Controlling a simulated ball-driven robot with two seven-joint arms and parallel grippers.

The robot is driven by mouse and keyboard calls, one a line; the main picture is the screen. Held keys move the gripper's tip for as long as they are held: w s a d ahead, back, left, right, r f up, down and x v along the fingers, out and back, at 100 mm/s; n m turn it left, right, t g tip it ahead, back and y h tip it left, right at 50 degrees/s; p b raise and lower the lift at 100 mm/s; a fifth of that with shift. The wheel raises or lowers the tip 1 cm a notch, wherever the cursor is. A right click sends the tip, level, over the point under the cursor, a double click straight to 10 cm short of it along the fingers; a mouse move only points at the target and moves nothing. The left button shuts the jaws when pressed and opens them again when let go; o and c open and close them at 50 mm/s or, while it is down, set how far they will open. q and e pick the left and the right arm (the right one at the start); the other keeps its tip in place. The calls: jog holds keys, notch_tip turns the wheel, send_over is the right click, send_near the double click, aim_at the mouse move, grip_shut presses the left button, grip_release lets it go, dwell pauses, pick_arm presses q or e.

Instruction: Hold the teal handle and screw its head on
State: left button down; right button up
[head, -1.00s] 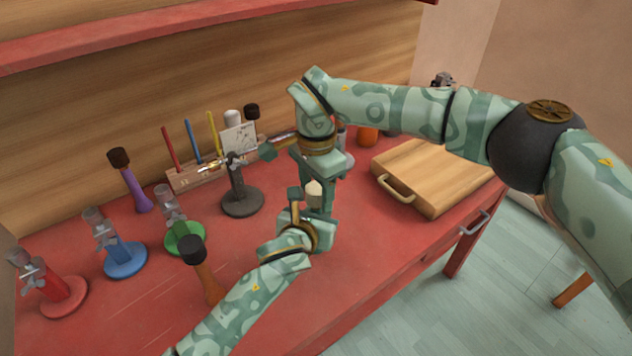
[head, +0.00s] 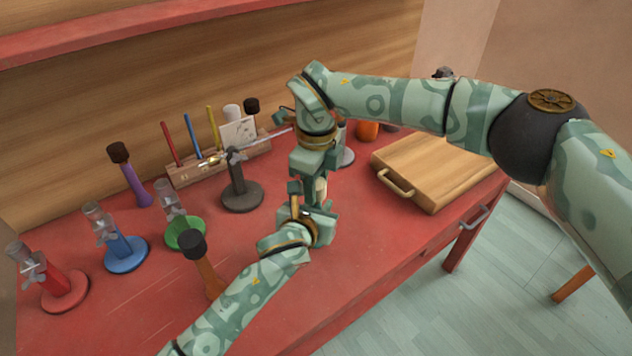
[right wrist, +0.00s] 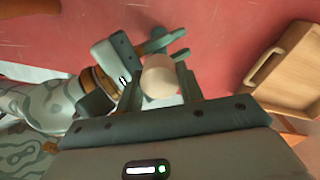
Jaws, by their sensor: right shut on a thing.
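A pale cream rounded head (head: 320,188) shows between my two grippers in the head view. In the right wrist view the cream head (right wrist: 160,78) sits between my right fingers. My right gripper (head: 316,180) comes down from above and is shut on it. My left gripper (head: 308,208) is just below, close under the head; it also shows in the right wrist view (right wrist: 138,52). The teal handle cannot be told apart from my teal fingers, so whether the left jaws grip it, and whether it touches the head, is hidden.
A dark stand (head: 241,192) holds a thin metal rod left of my grippers. Green (head: 186,236), blue (head: 126,256) and red (head: 66,292) stands are further left. A brown stick with a black head (head: 198,262) is near my left arm. A wooden board (head: 435,175) lies right.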

jog(key=o, duration=1.1)
jog(key=shift+a, duration=0.1)
jog(key=shift+s+a, duration=0.1)
jog(key=shift+s, duration=0.05)
jog(key=shift+r, duration=2.35)
jog(key=shift+c, duration=0.6)
